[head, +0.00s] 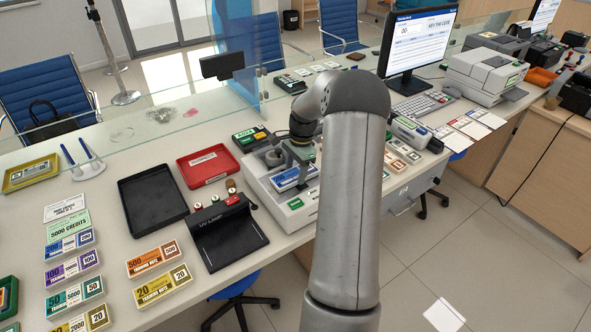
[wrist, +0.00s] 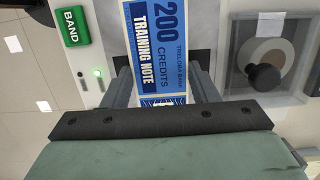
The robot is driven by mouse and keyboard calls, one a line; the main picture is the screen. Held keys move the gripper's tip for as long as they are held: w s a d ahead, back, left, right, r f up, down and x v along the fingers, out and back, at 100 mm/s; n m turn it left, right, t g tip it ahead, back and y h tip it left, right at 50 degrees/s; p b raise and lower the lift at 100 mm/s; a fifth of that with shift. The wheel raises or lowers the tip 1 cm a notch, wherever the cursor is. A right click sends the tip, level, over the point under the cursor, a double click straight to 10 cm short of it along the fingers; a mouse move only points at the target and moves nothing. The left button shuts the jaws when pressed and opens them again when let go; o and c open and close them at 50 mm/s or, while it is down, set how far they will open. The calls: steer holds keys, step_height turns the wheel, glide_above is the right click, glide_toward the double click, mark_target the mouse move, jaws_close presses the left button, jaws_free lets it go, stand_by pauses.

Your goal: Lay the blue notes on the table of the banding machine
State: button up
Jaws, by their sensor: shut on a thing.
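The blue notes (wrist: 157,45), printed "200 credits training note", are between the two fingers of my gripper (wrist: 160,92) in the wrist view. My gripper is shut on their near end. In the head view the blue notes (head: 291,178) lie flat over the top of the white banding machine (head: 262,187), below my gripper (head: 299,155). I cannot tell whether they touch its table. The machine's green BAND button (wrist: 72,26) and a lit green lamp are at left in the wrist view; its reel (wrist: 275,58) is at right. My arm hides part of the machine.
A black UV lamp unit (head: 228,238) stands left of the machine, with a red tray (head: 207,165) and a black tray (head: 153,203) beyond. Bundles of notes, including another blue one (head: 68,246), lie at left. A glass screen (head: 150,100) runs along the back.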

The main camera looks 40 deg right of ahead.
steer(key=shift+f, duration=0.2)
steer(key=o, duration=1)
steer(key=shift+r, duration=0.15)
step_height(320, 180, up, 12)
steer(key=d+b, duration=0.1)
steer(key=d, duration=0.1)
steer(key=s+a+r+n, duration=0.25)
steer(key=a+n, duration=0.25)
steer(key=a, duration=0.7)
steer(key=s+a+r+n+h, duration=0.15)
steer(key=s+a+n, duration=0.45)
steer(key=a, duration=0.6)
steer(key=s+a+f+n, duration=0.2)
steer(key=s+a+n, duration=0.2)
steer(key=s, duration=0.4)
steer(key=s+a+f+n, duration=0.3)
steer(key=s+a+n, duration=0.1)
steer(key=s, duration=0.5)
steer(key=shift+a, duration=0.9)
